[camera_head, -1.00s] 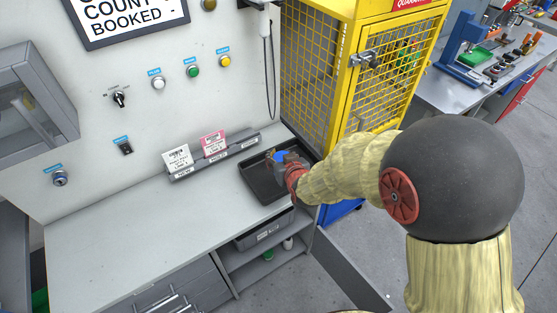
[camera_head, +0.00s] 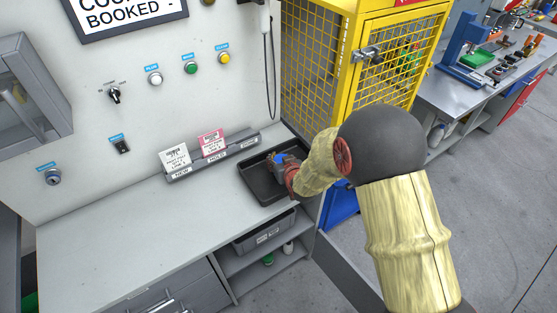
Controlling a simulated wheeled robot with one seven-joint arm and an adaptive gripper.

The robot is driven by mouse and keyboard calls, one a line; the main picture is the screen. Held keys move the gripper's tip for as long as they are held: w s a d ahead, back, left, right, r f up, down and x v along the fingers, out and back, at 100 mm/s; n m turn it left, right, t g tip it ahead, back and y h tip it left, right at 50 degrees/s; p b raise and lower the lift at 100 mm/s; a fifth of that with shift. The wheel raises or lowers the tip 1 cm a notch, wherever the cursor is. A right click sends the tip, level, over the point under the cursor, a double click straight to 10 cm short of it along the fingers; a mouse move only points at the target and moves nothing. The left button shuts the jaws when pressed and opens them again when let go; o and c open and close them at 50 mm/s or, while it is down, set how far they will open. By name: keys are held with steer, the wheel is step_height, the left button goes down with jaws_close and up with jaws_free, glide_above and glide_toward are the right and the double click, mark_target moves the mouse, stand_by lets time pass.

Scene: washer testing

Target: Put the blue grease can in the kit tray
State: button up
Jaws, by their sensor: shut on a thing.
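The blue grease can (camera_head: 279,158) shows as a small patch of blue at my gripper, mostly hidden by the fingers. My gripper (camera_head: 281,163) is shut on it, over the black tray (camera_head: 258,187) at the right end of the grey bench. I take this black tray to be the kit tray, though no label on it is readable. I cannot tell whether the can touches the tray's floor. The front left part of the tray looks empty.
A card rack (camera_head: 212,154) with a white and a pink card stands left of the tray, against the panel. The yellow cage (camera_head: 357,90) rises close behind and right. The bench top (camera_head: 140,215) is clear to the left. A grey bin (camera_head: 264,232) sits below the tray.

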steer(key=o, duration=0.8)
steer(key=shift+f, duration=0.1)
steer(key=o, duration=0.7)
